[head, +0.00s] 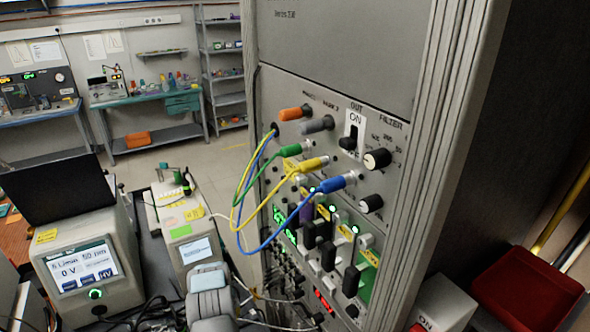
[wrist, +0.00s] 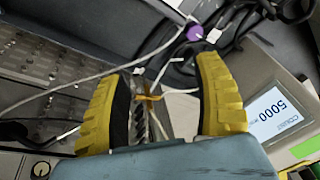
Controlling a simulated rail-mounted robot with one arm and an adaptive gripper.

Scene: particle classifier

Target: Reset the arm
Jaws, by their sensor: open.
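My gripper (wrist: 158,75) shows in the wrist view with its two yellow ribbed fingers spread wide apart. Nothing is held between them. Behind the gap are thin pale cables, a small orange tie (wrist: 149,97) and a purple connector (wrist: 195,33). How far these are from the fingertips I cannot tell. In the head view, a grey-blue part of my arm (head: 208,297) is low in the picture, left of the instrument rack (head: 335,90). The fingers cannot be made out there.
Blue, yellow and green cables (head: 262,242) loop out from the rack's front. A box with a "0 V" screen (head: 84,268) and a labelled box (head: 180,220) stand to the left, close to my arm.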

